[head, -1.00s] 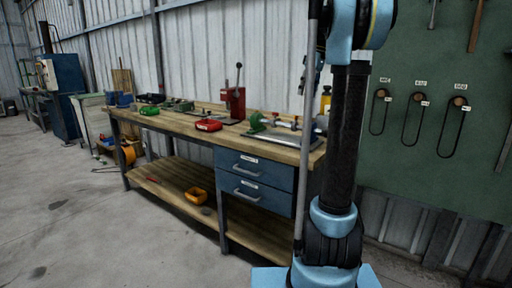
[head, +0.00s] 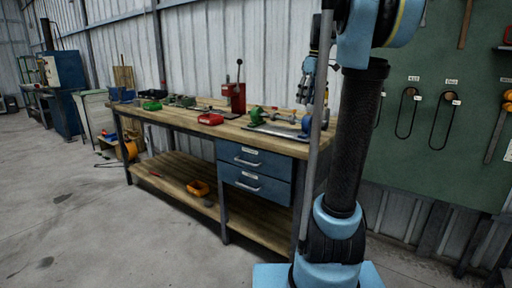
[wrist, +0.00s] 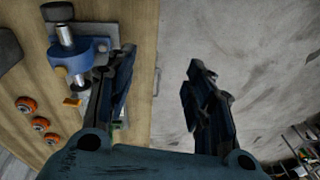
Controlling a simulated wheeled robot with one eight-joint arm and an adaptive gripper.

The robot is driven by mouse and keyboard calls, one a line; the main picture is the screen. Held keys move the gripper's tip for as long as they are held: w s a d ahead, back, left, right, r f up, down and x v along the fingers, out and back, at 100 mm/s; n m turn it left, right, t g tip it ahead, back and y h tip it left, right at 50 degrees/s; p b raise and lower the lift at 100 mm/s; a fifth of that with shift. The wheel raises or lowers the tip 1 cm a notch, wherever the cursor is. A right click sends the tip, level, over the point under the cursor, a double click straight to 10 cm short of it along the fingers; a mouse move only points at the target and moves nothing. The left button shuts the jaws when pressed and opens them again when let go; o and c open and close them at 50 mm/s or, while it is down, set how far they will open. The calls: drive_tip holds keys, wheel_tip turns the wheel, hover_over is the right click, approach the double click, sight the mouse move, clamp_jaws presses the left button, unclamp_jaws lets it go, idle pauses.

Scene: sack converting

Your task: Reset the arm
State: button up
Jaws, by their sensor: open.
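My gripper shows in the wrist view (wrist: 160,82) with its two dark fingers apart and nothing between them. The left finger overlaps the view of the workbench edge and a blue fixture; the right finger is over bare concrete floor. In the head view, my gripper (head: 306,92) is small beside my upright arm link, over the right end of the workbench (head: 185,127). Whether it touches anything there is not clear.
In the wrist view, a blue fixture (wrist: 75,55) with a steel cylinder and several orange-rimmed round parts (wrist: 27,104) are on the bench. Floor at left is open.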

drive_tip(key=s+a+f+m+t+h, duration=0.1)
drive_tip(key=s+f+m, duration=0.7)
drive_tip(key=s+f, duration=2.1)
wheel_tip(320, 180, down, 3)
drive_tip(key=shift+a+r+m+t+h, duration=0.1)
drive_tip(key=shift+a+m+t+h, duration=0.1)
drive_tip(key=shift+m+t+h, duration=0.3)
drive_tip(key=shift+w+f, duration=0.25)
drive_tip(key=shift+w, duration=0.15)
